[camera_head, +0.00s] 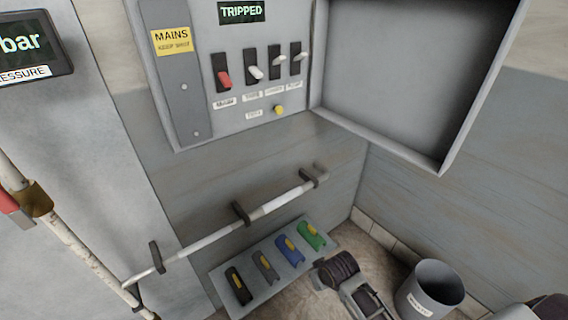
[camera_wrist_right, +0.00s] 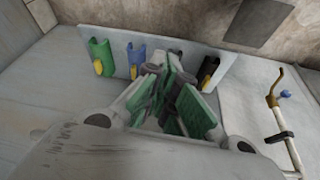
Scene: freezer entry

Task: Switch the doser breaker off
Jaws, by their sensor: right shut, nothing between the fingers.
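An open breaker panel (camera_head: 236,130) is at the top of the head view. It has a red-lever breaker (camera_head: 224,78) at the left, then three white-lever breakers: one (camera_head: 256,72) beside the red, one (camera_head: 279,60) further right, and one (camera_head: 299,57) at the right end. Their labels are too small to read surely, so I cannot tell which is the doser breaker. My right gripper (camera_wrist_right: 176,82), with green pads, is shut and empty in the right wrist view, in front of a holder plate and well below the panel. My left gripper is not in view.
A display (camera_head: 241,11) reads TRIPPED. A yellow button (camera_head: 279,109) sits below the breakers. The panel door (camera_head: 420,70) stands open at right. A pipe (camera_head: 265,209) crosses below. A plate (camera_head: 262,290) carries several coloured clips. A grey bucket (camera_head: 430,290) stands at lower right.

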